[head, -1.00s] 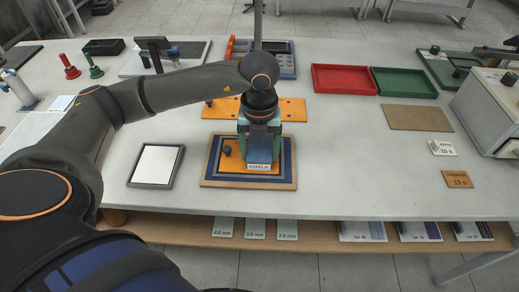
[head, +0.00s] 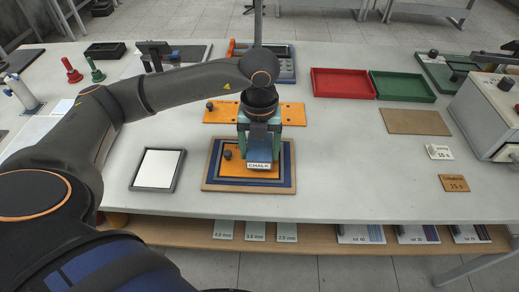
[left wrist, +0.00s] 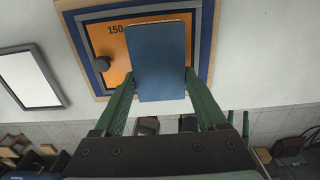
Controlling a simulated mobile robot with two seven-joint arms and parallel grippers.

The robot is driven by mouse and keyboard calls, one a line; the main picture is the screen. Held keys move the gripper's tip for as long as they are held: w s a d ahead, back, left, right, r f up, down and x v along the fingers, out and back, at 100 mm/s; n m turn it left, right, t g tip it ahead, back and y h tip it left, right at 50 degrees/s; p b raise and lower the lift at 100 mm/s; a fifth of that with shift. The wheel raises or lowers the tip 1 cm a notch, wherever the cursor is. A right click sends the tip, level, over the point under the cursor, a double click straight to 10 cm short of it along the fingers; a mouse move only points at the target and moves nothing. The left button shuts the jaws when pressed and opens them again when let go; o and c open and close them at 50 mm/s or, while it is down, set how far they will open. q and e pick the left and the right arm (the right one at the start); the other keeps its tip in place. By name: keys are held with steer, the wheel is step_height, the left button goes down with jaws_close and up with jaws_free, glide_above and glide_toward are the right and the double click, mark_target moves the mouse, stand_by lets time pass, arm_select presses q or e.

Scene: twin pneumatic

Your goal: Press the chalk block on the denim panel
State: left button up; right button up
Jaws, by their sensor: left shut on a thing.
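The chalk block (head: 260,152) is blue with a white CHALK label on its front edge. My left gripper (head: 259,128) is shut on it and holds it over the orange plate. In the left wrist view the block (left wrist: 157,65) sits between the green fingers of the left gripper (left wrist: 157,80). The denim panel (head: 290,170) shows as a dark blue border around the orange plate (head: 233,168), which has a black knob and reads 150. The block and gripper hide part of the plate. The block appears slightly above it. My right gripper is out of view.
A second orange plate (head: 290,113) lies behind the panel. A grey-framed white pad (head: 157,169) lies left of it. Red (head: 342,82) and green (head: 403,86) trays stand at the back right, with a brown board (head: 415,122) nearer.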

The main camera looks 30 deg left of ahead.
arm_select(q)
steer(key=shift+r, duration=0.25)
steer(key=shift+r+p, duration=1.55)
steer(key=shift+r, duration=0.65)
